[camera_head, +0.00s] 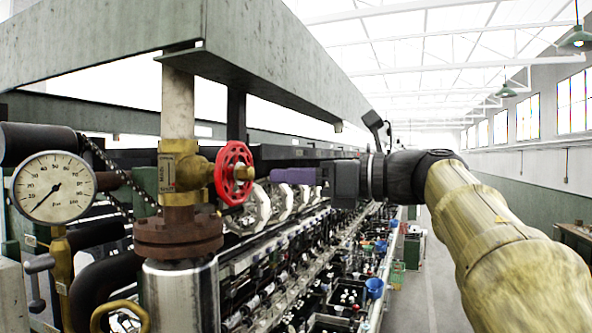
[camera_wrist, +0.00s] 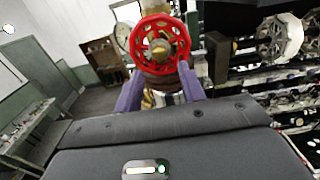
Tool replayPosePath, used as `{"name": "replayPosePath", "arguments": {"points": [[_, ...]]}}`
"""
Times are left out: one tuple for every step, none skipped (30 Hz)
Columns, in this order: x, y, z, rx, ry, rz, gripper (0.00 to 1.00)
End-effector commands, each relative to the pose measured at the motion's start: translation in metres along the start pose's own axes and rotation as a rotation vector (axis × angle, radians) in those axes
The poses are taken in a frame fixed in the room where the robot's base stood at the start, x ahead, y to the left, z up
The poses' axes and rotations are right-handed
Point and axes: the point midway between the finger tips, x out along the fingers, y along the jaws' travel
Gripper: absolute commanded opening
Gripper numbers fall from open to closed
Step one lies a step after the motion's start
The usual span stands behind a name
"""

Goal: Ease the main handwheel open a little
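The red handwheel (camera_head: 234,173) sits on a brass valve (camera_head: 185,172) in a vertical pipe, its face turned toward my gripper. In the wrist view the handwheel (camera_wrist: 160,44) is ahead, near the top middle, with its spokes and brass hub showing. My gripper (camera_head: 272,176) is to the right of the wheel in the head view, with a small gap between its purple fingertips and the rim. In the wrist view my gripper (camera_wrist: 160,70) has its two fingers apart, with nothing held. The wheel's lower part appears between and beyond them.
A pressure gauge (camera_head: 54,187) stands left of the valve, its needle pointing lower left. A brass ring handle (camera_head: 120,316) is at the lower left. A large grey-green beam (camera_head: 270,50) runs overhead. Pale wheels (camera_head: 258,208) and reeling machinery lie behind; the aisle (camera_head: 425,290) is clear.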

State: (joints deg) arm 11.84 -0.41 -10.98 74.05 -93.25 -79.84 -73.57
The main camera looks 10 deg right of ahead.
Motion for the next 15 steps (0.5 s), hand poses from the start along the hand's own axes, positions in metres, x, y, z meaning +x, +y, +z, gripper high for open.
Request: {"name": "replayPosePath", "arguments": {"points": [[0.0, 0.0, 0.0, 0.001, -0.001, 0.0, 0.4], [0.001, 0.0, 0.0, 0.001, -0.001, 0.0, 0.4], [0.002, 0.0, 0.0, 0.002, -0.001, 0.001, 0.4], [0.003, 0.0, 0.001, 0.002, -0.001, 0.001, 0.4], [0.005, 0.0, 0.001, 0.003, -0.001, 0.001, 0.4], [0.008, 0.0, 0.001, 0.003, -0.002, 0.0, 0.4], [0.011, 0.0, 0.001, 0.003, -0.002, 0.0, 0.4], [0.014, 0.0, 0.002, 0.004, -0.001, 0.002, 0.4], [0.019, 0.0, 0.002, 0.004, -0.001, 0.002, 0.4], [0.023, 0.0, 0.002, 0.004, -0.001, 0.003, 0.4], [0.028, 0.001, 0.002, 0.005, -0.001, 0.003, 0.4], [0.033, 0.0, 0.003, 0.005, -0.002, 0.002, 0.4], [0.038, 0.0, 0.003, 0.005, -0.002, 0.003, 0.4], [0.043, 0.0, 0.003, 0.005, -0.002, 0.003, 0.4], [0.048, 0.001, 0.003, 0.005, -0.002, 0.004, 0.4]]}}
